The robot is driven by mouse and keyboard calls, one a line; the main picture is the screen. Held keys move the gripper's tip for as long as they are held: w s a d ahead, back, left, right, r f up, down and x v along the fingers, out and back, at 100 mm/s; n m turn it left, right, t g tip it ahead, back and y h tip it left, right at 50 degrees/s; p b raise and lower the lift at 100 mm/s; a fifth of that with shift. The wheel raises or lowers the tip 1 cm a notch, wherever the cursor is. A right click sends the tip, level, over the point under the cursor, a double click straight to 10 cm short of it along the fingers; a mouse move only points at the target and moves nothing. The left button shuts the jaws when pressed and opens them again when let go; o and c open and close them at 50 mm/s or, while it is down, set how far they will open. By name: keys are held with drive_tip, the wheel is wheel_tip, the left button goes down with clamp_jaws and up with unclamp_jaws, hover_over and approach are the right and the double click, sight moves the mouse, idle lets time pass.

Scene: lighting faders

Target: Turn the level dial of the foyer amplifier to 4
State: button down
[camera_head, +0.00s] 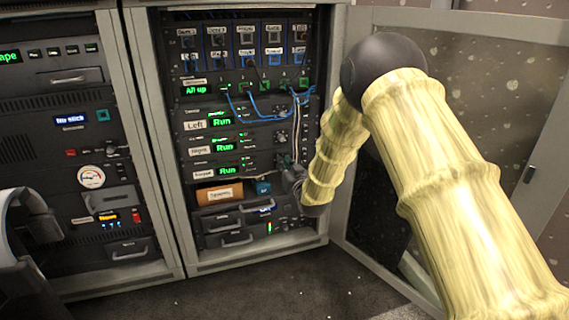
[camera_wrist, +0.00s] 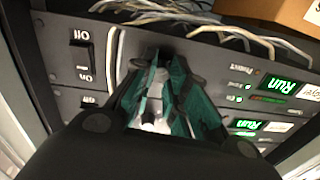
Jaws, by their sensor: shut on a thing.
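The foyer amplifier (camera_head: 254,172) is the lowest of three similar units in the middle rack, with a green "Run" display (camera_head: 228,171). In the wrist view, which is upside down, its front panel (camera_wrist: 215,65) lies behind the fingers with its display (camera_wrist: 278,85) to the right. My gripper (camera_head: 285,160) is at the right part of this panel. In the wrist view the teal-padded fingers (camera_wrist: 165,75) are closed in on the level dial at the panel. The fingers hide the dial, so its pointer and scale cannot be read.
The amplifiers labelled Left (camera_head: 196,125) and Right (camera_head: 198,150) sit above, with dials at their right. An orange box (camera_head: 219,193) stands just below. Loose cables (camera_wrist: 180,18) run close to the fingers. A power switch (camera_wrist: 83,55) is beside them. An open rack door (camera_head: 480,80) stands right.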

drive_tip(key=shift+f+m+t+h+p, duration=0.1)
drive_tip(key=shift+m+t+h+p, duration=0.15)
drive_tip(key=shift+m+p, duration=3.7)
drive_tip(key=shift+m+t+h+p, duration=0.25)
drive_tip(key=shift+m+p, duration=1)
drive_tip(key=shift+m, duration=5.3)
drive_tip(key=c, duration=1.4)
unclamp_jaws()
drive_tip(key=shift+o, duration=0.2)
drive_tip(key=shift+s, duration=0.15)
